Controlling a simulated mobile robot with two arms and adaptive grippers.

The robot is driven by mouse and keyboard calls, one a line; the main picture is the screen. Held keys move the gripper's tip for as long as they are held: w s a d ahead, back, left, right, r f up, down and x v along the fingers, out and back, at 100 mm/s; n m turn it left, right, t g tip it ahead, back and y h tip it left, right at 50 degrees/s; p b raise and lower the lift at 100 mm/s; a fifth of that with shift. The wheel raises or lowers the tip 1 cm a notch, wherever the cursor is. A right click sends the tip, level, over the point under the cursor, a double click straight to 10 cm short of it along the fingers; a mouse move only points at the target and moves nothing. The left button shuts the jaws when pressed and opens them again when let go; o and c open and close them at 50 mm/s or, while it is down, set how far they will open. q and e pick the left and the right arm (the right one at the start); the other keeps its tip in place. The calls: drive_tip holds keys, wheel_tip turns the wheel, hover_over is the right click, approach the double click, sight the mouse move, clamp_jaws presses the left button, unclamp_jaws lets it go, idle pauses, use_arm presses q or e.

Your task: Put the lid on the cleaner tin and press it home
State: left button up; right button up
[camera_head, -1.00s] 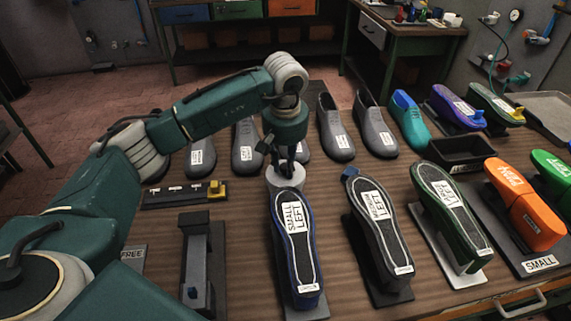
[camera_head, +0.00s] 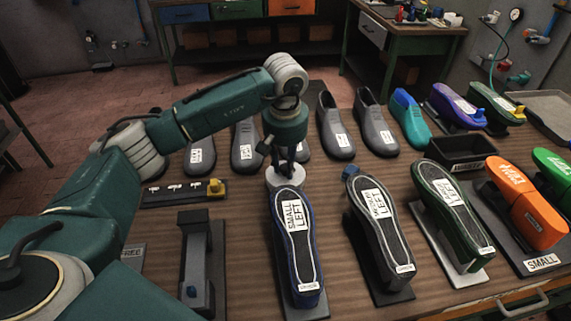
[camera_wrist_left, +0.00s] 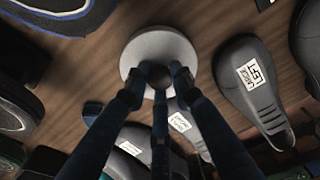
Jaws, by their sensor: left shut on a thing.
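The lid (camera_wrist_left: 137,45) shows as a round disc beyond the fingertips in the left wrist view. My right gripper is not in view.
The blue-edged "SMALL LEFT" sole (camera_head: 292,242) stands right in front of the gripper. Other soles, such as the middle one (camera_head: 379,225), stand to the right. Grey shoes (camera_head: 335,125) line the back. A dark stand (camera_head: 196,260) and a strip with a yellow block (camera_head: 180,193) are at left.

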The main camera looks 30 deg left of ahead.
sight(285, 168)
use_arm(q)
drive_tip(key=shift+f+b, duration=0.3)
drive_tip(key=shift+f, duration=0.05)
idle(1.0)
drive_tip(key=o, duration=1)
drive_tip(key=shift+o, duration=0.2)
drive_tip(key=o, duration=0.5)
drive_tip(key=shift+c, duration=0.2)
drive_tip(key=shift+r, duration=0.1)
drive_tip(key=shift+r+p, duration=1.95)
drive_tip(key=shift+r, duration=1.55)
drive_tip(key=shift+f, duration=0.1)
